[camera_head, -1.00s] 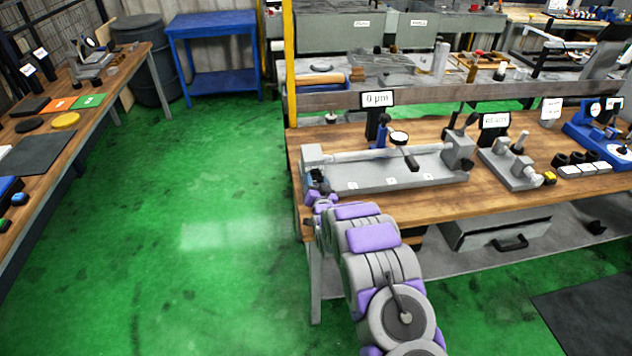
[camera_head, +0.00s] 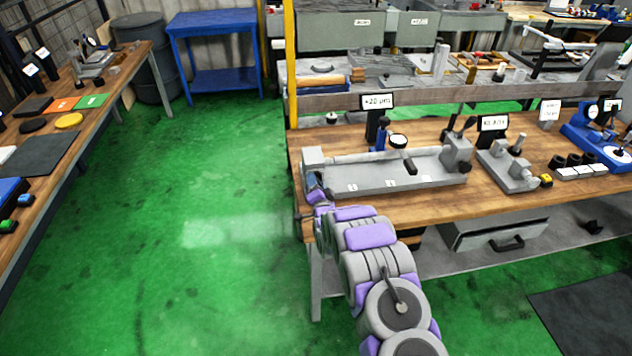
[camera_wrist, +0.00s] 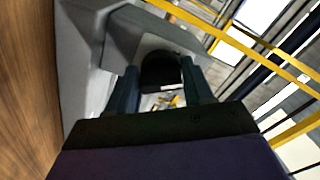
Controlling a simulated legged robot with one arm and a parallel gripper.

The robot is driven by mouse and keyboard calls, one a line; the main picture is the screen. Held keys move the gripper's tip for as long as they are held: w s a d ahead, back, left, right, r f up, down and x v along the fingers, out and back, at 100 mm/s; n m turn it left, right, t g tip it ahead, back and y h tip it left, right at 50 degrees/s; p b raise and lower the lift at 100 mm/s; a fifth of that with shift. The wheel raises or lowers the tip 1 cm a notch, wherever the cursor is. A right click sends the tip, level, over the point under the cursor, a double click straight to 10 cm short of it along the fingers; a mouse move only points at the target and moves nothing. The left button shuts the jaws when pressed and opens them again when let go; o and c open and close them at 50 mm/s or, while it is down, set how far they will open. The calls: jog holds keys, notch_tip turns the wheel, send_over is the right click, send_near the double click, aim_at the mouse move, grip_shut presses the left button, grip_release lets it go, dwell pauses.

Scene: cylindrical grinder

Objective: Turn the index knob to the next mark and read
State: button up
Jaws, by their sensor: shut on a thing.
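The grey bench fixture (camera_head: 335,178) stands on the wooden bench with a workpiece bar along it. Its left end block also fills the upper part of the wrist view (camera_wrist: 103,30). The dark round index knob (camera_wrist: 160,68) sits on that end block. My gripper (camera_wrist: 161,82) has a finger on each side of the knob and is shut on it. In the head view my gripper (camera_head: 313,182) is at the fixture's left end and hides the knob. The display (camera_head: 377,101) behind the fixture reads +20 µm. A dial gauge (camera_head: 398,141) stands over the bar.
A smaller grey fixture (camera_head: 512,170) with a sign behind it stands to the right. A blue instrument (camera_head: 590,125) and a yellow button (camera_head: 545,181) are further right. A drawer (camera_head: 495,232) hangs under the bench. The green floor (camera_head: 190,190) to the left is clear.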

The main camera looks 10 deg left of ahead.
jog(key=shift+d+m+p, duration=0.1)
jog(key=shift+m+p, duration=0.3)
jog(key=shift+m, duration=0.7)
jog(key=shift+f, duration=0.1)
jog(key=o, duration=1)
jog(key=shift+d, duration=0.1)
jog(key=shift+s, duration=0.1)
jog(key=p+v, duration=0.2)
jog(key=v, duration=1.5)
jog(key=shift+s, duration=0.1)
